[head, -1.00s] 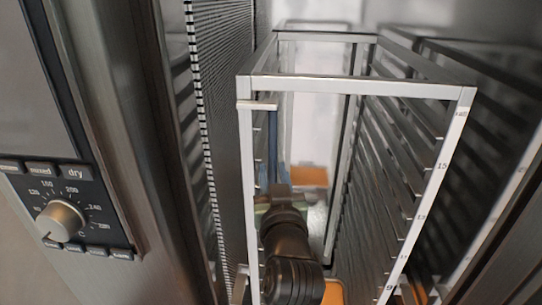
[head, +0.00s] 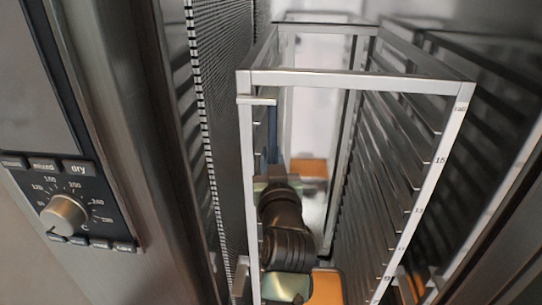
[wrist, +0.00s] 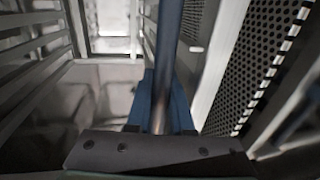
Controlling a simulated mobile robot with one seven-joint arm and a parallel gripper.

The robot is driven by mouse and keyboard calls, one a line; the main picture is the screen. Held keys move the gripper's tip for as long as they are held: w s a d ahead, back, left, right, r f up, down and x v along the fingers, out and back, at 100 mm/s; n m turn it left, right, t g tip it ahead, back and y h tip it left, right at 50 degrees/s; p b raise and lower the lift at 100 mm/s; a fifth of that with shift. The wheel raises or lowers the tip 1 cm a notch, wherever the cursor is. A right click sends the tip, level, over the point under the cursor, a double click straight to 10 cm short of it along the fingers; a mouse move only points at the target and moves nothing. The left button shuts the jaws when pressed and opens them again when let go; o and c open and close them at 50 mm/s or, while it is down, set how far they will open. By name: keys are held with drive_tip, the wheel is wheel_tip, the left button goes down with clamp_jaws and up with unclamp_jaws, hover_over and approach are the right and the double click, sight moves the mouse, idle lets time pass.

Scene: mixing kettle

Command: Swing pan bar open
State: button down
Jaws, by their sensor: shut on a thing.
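The pan bar (head: 272,132) is a thin, dark, bluish upright rod hanging from a short arm at the top left front corner of the metal rack. It also runs up the middle of the wrist view (wrist: 170,50). My gripper (wrist: 163,98) has its blue fingers shut around the bar, one on each side. In the head view my gripper (head: 273,172) is low on the bar, inside the rack's outline and close to its left front post. My wrist and arm hide the bar's lower part.
The rack (head: 362,83) stands in a steel chamber, with rails down its right side. A perforated wall (head: 227,70) is close on the left. A control panel with a dial (head: 63,214) is further left. The rack's middle looks empty.

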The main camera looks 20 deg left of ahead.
drive_tip(key=shift+s+d+r+m+t+h+p, duration=0.15)
drive_tip(key=shift+m+t+h+p, duration=0.35)
drive_tip(key=shift+p, duration=0.75)
drive_tip(key=shift+s+h+p, duration=0.15)
drive_tip(key=shift+h+p, duration=0.15)
drive_tip(key=shift+h, duration=0.1)
drive_tip(key=shift+s+d+f+m+h, duration=0.1)
drive_tip(key=shift+s+f+m+h, duration=0.05)
drive_tip(key=shift+m+h, duration=0.3)
drive_tip(key=shift+s+d+f+m+h, duration=0.1)
drive_tip(key=shift+m+h, duration=0.25)
drive_tip(key=shift+h, duration=0.2)
drive_tip(key=s+m+h+b, duration=0.1)
drive_tip(key=m+h+b, duration=0.1)
drive_tip(key=b, duration=0.3)
drive_tip(key=s+d+m+h+b, duration=0.1)
drive_tip(key=m+h+b, duration=0.1)
drive_tip(key=h+b, duration=0.2)
drive_tip(key=d+m+h+b, duration=0.1)
drive_tip(key=m+h+b, duration=0.1)
drive_tip(key=h+b, duration=0.2)
drive_tip(key=shift+s+m+b, duration=0.3)
drive_tip(key=shift+s+b, duration=0.1)
drive_tip(key=shift+b, duration=0.55)
drive_tip(key=shift+r, duration=0.1)
